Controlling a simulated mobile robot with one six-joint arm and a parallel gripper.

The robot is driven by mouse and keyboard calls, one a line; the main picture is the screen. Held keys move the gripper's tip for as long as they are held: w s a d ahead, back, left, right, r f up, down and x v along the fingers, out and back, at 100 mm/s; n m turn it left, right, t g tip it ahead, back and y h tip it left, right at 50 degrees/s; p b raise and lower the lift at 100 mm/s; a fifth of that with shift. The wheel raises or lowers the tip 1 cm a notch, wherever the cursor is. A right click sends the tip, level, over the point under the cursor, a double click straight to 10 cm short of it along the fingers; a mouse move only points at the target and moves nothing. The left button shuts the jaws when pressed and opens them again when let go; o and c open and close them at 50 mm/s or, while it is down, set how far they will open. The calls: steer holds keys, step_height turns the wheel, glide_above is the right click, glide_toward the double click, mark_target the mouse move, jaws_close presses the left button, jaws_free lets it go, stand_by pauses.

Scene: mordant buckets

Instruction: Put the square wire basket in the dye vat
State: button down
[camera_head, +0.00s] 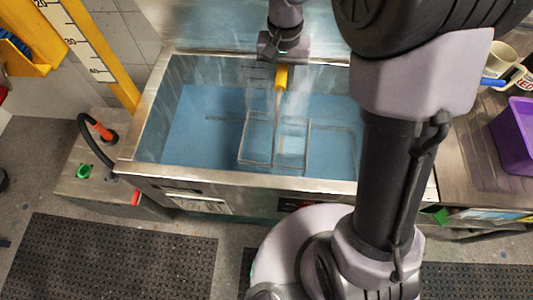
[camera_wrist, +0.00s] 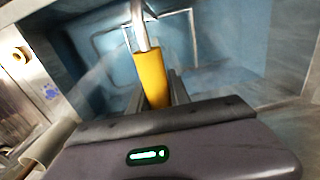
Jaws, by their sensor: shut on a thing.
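The dye vat (camera_head: 147,124) is a steel tank holding blue liquid. It also shows in the wrist view (camera_wrist: 262,35). The square wire basket (camera_head: 240,148) is a thin metal frame inside the vat's walls, at or in the blue liquid; I cannot tell how deep it sits. Its wire frame shows beyond the handle in the wrist view (camera_wrist: 103,27). A yellow grip (camera_head: 281,77) tops its upright metal handle. My gripper (camera_head: 279,65) is shut on this yellow grip, which stands between the fingers in the wrist view (camera_wrist: 153,85).
A purple bin (camera_head: 514,135) and a mug (camera_head: 500,58) stand on the right-hand counter. A yellow frame with a white number scale (camera_head: 75,40) rises at the left. A low box with a black hose (camera_head: 88,165) adjoins the vat's left. A dark mat (camera_head: 110,262) lies in front.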

steer(key=s+a+f+p, duration=0.2)
steer(key=s+a, duration=0.1)
steer(key=a, duration=0.1)
steer(key=w+f+b, duration=0.2)
steer(key=w+f, duration=0.1)
steer(key=f, duration=0.7)
steer(key=shift+n, duration=0.3)
steer(key=shift+f, duration=0.1)
steer(key=c, duration=1.2)
jaws_free()
